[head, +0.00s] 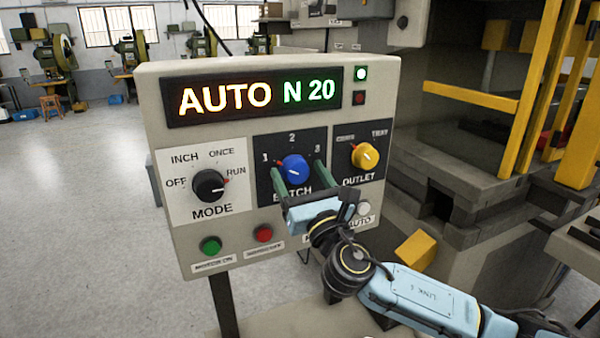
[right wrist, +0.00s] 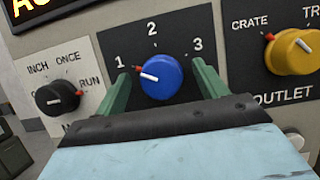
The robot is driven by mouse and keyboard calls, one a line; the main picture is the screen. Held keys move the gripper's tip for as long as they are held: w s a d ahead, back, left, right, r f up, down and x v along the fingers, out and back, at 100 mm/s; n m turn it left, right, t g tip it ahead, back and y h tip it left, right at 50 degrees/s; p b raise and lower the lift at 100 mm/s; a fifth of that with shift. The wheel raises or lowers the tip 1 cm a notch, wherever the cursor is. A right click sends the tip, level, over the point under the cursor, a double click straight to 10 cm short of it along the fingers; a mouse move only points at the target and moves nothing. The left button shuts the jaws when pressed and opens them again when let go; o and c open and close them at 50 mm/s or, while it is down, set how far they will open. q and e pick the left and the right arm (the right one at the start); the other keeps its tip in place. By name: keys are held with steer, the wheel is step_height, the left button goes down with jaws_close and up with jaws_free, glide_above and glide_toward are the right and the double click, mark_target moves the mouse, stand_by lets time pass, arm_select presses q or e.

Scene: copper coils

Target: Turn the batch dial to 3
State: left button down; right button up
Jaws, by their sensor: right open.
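The batch dial (head: 295,168) is a blue round knob on a dark plate of the control panel, with the numbers 1, 2 and 3 around it. In the right wrist view the blue dial (right wrist: 162,78) has its white line and red tip towards 1. My right gripper (head: 298,174) is in front of the dial. Its green fingers are apart, one on each side of the knob, as the right wrist view also shows (right wrist: 161,82). I cannot tell whether they touch the knob. The gripper covers part of the BATCH label. My left gripper is not in view.
The black mode dial (head: 208,186) is left of the batch dial, pointing to RUN. The yellow outlet dial (head: 365,156) is close on the right, pointing towards CRATE. The display (head: 255,97) reads AUTO N 20. Green (head: 210,246) and red (head: 263,233) buttons sit below.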

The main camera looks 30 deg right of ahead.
steer(key=shift+w+r, duration=0.1)
steer(key=shift+w, duration=0.05)
steer(key=c, duration=1)
steer(key=shift+o, duration=0.2)
